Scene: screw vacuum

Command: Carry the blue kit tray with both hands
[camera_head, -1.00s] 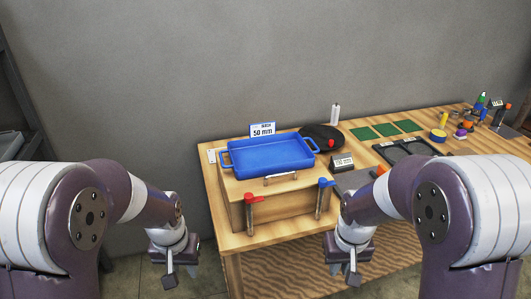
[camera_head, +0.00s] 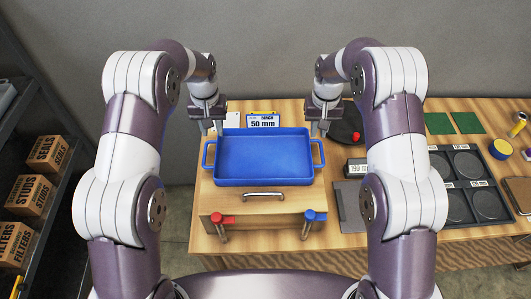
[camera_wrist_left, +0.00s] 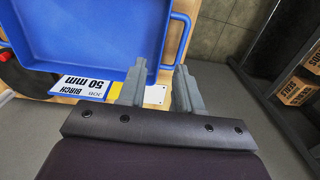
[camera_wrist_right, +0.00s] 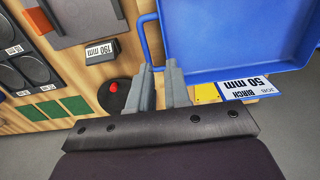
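The blue kit tray (camera_head: 265,157) sits level and empty on a wooden box (camera_head: 265,200) on the table, with a loop handle at each short side. My left gripper (camera_head: 212,130) is open and empty, pointing down just behind the tray's left handle (camera_head: 208,153). That handle also shows beyond the fingers in the left wrist view (camera_wrist_left: 184,38). My right gripper (camera_head: 320,131) is open and empty, just behind the right handle (camera_head: 319,153). In the right wrist view the handle (camera_wrist_right: 144,38) lies beyond its fingertips. Neither gripper visibly touches the tray.
A "BIRCH 50 mm" sign (camera_head: 262,120) stands behind the tray. Red (camera_head: 222,220) and blue (camera_head: 310,216) clamp handles are at the box front. A shelf with cartons (camera_head: 30,195) is left.

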